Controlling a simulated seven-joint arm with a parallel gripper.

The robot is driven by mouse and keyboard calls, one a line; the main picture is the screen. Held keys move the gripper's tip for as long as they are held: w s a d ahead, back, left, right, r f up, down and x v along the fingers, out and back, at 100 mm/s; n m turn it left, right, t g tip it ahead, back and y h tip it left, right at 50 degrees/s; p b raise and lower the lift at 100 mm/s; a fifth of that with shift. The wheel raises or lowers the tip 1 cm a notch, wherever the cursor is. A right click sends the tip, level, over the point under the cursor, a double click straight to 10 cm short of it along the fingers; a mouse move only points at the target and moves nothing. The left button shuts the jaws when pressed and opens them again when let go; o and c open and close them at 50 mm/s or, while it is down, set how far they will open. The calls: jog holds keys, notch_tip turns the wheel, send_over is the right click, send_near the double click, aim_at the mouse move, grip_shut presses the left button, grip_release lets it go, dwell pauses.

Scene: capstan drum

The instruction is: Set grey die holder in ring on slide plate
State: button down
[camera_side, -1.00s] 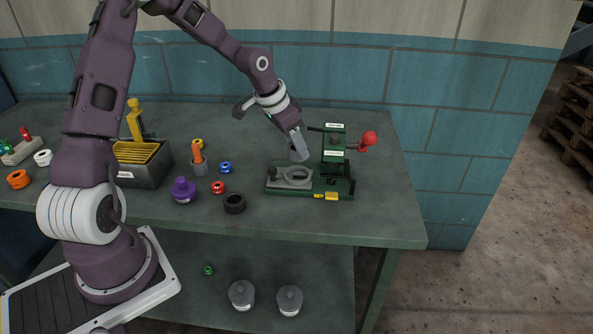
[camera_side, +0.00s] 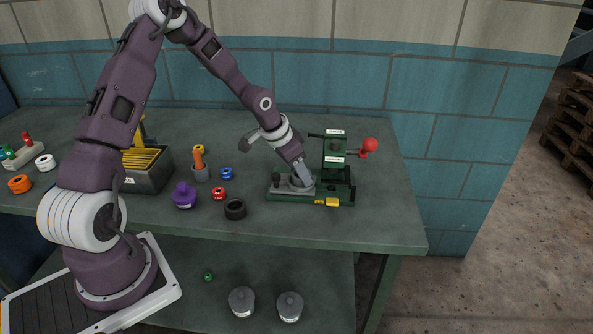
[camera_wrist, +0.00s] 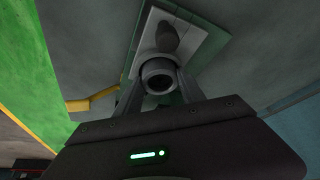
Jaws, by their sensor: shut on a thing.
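My gripper (camera_side: 303,172) is shut on the grey die holder (camera_wrist: 158,77), a short round piece with a dark hole, between its two fingers in the wrist view. In the side view the fingertips and the holder (camera_side: 299,184) are down at the ring on the grey slide plate (camera_side: 281,189). The slide plate (camera_wrist: 200,40) also shows beyond the holder in the wrist view. The ring is mostly hidden by the holder and fingers, so I cannot tell whether the holder is inside it or just above.
The green press (camera_side: 334,150) with a red ball handle (camera_side: 369,145) stands close right of my gripper. A black ring (camera_side: 235,209), a purple knob (camera_side: 184,195) and small red and blue rings lie to the left. The bench front right is clear.

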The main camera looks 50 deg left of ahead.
jog(key=c, duration=0.7)
grip_release()
jog(key=shift+s+a+f, duration=0.35)
jog(key=shift+s+f, duration=0.2)
jog(key=shift+f, duration=0.1)
jog(key=w+d+r+v, duration=0.1)
jog(key=v, duration=1.2)
jog(key=s+d+r, duration=0.3)
jog(key=s+d, duration=0.2)
jog(key=s, duration=0.3)
jog(key=s+d+r+n, duration=0.1)
jog(key=s+d+r, duration=0.3)
jog(key=s, duration=0.5)
jog(key=s+d+r, duration=0.4)
jog(key=s+d, duration=0.1)
jog(key=s, duration=0.3)
jog(key=shift+s+d+r+n+t+y, duration=0.2)
jog(key=shift+d+n+t+y, duration=0.2)
